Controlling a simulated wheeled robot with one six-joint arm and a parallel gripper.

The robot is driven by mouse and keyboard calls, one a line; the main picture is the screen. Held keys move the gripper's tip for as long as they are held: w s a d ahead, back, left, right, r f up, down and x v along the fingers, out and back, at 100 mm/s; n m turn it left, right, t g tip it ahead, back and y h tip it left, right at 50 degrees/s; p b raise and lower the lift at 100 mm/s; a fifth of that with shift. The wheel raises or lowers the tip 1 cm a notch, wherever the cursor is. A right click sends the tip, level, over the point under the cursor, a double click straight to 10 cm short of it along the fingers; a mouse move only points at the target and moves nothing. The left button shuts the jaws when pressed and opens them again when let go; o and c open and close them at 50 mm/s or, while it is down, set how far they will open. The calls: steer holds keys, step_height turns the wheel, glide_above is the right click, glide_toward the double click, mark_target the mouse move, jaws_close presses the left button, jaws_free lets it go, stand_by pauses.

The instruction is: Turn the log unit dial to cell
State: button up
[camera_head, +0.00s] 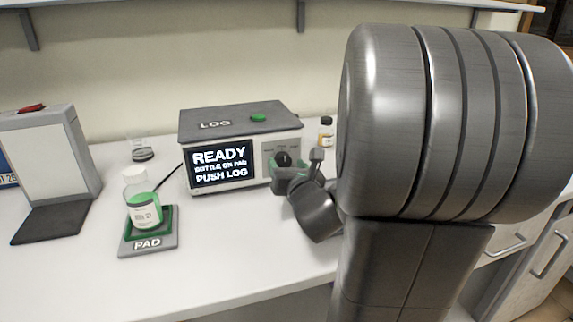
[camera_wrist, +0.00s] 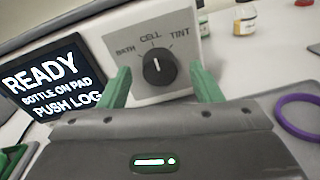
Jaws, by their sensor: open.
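The log unit (camera_head: 240,122) stands on the bench with its screen (camera_head: 222,166) reading "READY, BOTTLE ON PAD, PUSH LOG". Its black dial (camera_wrist: 158,70) is on the front panel, under the labels BATH, CELL and TINT. The dial's white mark points up, roughly at CELL. In the head view the dial (camera_head: 284,158) is partly hidden by my gripper (camera_head: 290,172). In the wrist view my gripper (camera_wrist: 160,82) is open, with one green finger on each side of the dial. I cannot tell whether either finger touches it. Nothing is held.
A bottle with green liquid (camera_head: 141,196) stands on the pad (camera_head: 149,245) left of the unit. A green button (camera_head: 258,118) is on the unit's top. A small amber bottle (camera_head: 325,133) stands behind right. A purple ring (camera_wrist: 296,118) lies at right in the wrist view.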

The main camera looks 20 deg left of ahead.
steer(key=shift+p+v, duration=1.05)
steer(key=shift+v, duration=5.3)
steer(key=shift+a, duration=0.1)
steer(key=b+x, duration=0.2)
steer(key=x, duration=1.1)
steer(key=shift+w+a, duration=0.15)
steer(key=shift+w, duration=0.25)
